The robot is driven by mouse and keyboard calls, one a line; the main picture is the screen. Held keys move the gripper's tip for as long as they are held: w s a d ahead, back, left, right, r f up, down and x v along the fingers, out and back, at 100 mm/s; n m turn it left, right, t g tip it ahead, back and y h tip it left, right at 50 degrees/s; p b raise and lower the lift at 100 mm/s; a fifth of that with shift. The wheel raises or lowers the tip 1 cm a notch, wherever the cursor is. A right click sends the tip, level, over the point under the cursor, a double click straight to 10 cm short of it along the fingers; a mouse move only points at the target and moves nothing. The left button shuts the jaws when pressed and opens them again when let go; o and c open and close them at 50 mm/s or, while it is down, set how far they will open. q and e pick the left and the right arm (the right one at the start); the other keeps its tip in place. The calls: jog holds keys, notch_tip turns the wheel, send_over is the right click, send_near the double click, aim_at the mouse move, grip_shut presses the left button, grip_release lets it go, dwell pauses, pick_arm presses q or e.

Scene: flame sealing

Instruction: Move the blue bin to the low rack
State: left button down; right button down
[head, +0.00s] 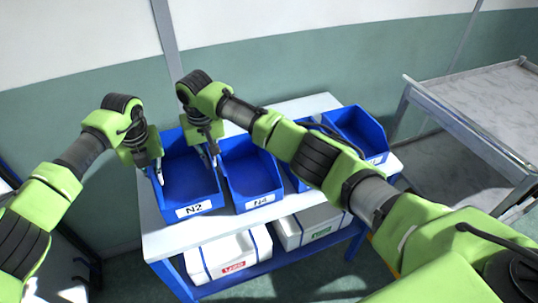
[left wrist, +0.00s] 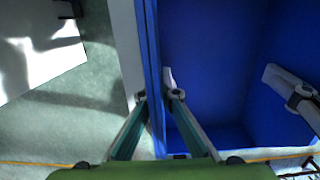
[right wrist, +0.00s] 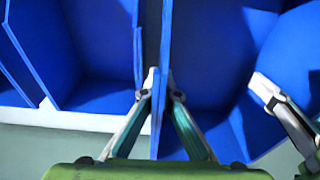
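The blue bin labelled N2 (head: 189,185) is on the left end of the white rack top and looks empty. My left gripper (head: 158,168) has its fingers on both sides of the bin's left wall; the left wrist view (left wrist: 155,90) shows them close on it. My right gripper (head: 209,156) has its fingers on both sides of the right wall, as the right wrist view (right wrist: 164,90) shows, one finger in the narrow gap beside bin N4. The bin appears to rest on the surface. Which blue bin the task means is not shown.
Blue bin N4 (head: 250,175) stands close to the right of N2, and more blue bins (head: 355,130) stand further right, partly behind my right arm. White boxes (head: 225,254) sit on the lower shelf (head: 262,276). A grey metal table (head: 470,110) stands at the right.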

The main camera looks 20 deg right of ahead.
aim_at(162, 189)
pick_arm(q)
jog(key=shift+w+d+f, duration=0.15)
jog(key=shift+f, duration=0.4)
pick_arm(e)
jog(key=shift+d+f, duration=0.15)
jog(key=shift+f, duration=0.3)
pick_arm(q)
jog(key=shift+r, duration=0.1)
pick_arm(e)
jog(key=shift+f, duration=0.1)
